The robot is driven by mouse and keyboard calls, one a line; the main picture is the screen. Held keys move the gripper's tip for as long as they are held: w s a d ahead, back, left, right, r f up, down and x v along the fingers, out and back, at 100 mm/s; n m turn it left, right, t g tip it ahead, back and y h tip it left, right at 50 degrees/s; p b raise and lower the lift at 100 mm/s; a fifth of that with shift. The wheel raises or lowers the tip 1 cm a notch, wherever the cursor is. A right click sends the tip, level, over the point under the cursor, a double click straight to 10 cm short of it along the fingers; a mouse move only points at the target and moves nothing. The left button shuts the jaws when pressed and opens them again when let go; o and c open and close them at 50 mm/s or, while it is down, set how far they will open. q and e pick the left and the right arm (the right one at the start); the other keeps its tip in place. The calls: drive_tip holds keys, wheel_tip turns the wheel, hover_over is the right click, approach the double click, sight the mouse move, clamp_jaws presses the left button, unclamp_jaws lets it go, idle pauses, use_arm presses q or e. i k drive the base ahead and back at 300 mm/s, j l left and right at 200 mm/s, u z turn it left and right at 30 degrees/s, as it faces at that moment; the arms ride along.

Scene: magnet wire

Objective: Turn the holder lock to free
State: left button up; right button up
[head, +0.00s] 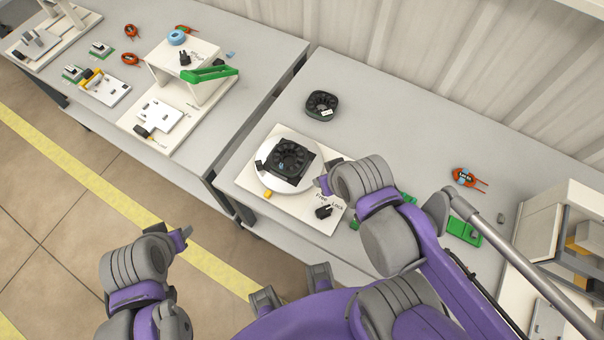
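The holder is a white base plate (252,184) with a round white turntable (272,178) on it. A black slotted stator (291,159) sits on the turntable. The black lock knob (323,211) is at the plate's front right corner, beside the printed words "Free" and "Lock"; its exact pointing direction is too small to tell. My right gripper (322,184) is just behind the knob at the plate's right edge, apart from it in the picture. My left gripper (183,238) is over the floor, away from the tables. Neither gripper's finger gap is clear, and nothing shows in them.
A second black stator (321,104) lies behind the holder. The left table carries other fixtures.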

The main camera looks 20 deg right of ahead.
sight(322, 213)
drive_tip(key=z, duration=0.75)
drive_tip(key=k+l, duration=0.4)
drive_tip(key=i+j+z, duration=0.2)
drive_tip(key=j, duration=0.25)
drive_tip(key=j+z, duration=0.25)
drive_tip(key=j, duration=0.2)
drive_tip(key=i, duration=0.05)
